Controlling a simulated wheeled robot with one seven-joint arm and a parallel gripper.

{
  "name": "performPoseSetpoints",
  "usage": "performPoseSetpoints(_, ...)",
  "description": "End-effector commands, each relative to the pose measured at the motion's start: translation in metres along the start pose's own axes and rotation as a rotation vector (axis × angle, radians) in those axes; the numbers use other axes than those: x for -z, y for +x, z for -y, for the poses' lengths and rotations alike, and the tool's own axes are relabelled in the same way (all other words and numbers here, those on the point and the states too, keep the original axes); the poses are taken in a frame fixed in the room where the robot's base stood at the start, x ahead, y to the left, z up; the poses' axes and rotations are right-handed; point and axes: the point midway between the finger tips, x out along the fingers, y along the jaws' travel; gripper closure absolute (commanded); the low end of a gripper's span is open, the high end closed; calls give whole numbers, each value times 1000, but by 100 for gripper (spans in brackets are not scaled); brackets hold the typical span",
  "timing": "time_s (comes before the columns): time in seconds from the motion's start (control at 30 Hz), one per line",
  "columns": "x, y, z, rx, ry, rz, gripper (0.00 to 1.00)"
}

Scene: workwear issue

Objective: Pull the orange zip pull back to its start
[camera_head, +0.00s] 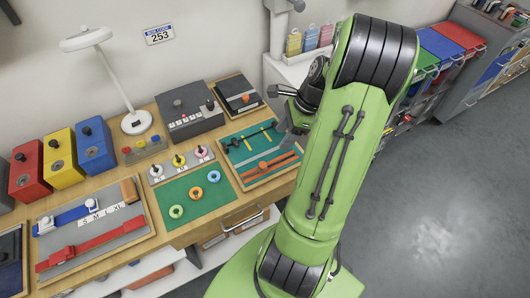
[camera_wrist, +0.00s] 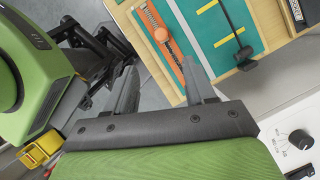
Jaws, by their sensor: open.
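The orange zip (camera_head: 278,163) lies along the front of a teal board (camera_head: 236,150) on the bench. In the wrist view it is an orange strip (camera_wrist: 180,62) running down the board, with small teeth on its upper part. The orange zip pull (camera_wrist: 161,34) is a rounded piece on that strip. My gripper (camera_wrist: 162,66) is open and empty, its two grey fingers apart and pointing toward the board. The strip passes between the fingertips in the wrist view, with the pull beyond them; the height gap is unclear. In the head view my arm hides most of the gripper.
A dark slider on a yellow-marked track (camera_wrist: 240,55) sits beside the zip. A green mat (camera_head: 197,205) with coloured rings lies left of the board. A control box (camera_head: 190,112) stands behind. Open floor (camera_head: 440,200) lies to the right.

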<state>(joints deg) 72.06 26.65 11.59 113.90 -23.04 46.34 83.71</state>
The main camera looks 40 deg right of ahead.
Motion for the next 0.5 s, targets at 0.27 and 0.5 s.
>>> performPoseSetpoints(0.27, 1, 76, -1, -7, -3, 2, 46)
performPoseSetpoints(0.5, 0, 127, -1, -6, -4, 0, 46)
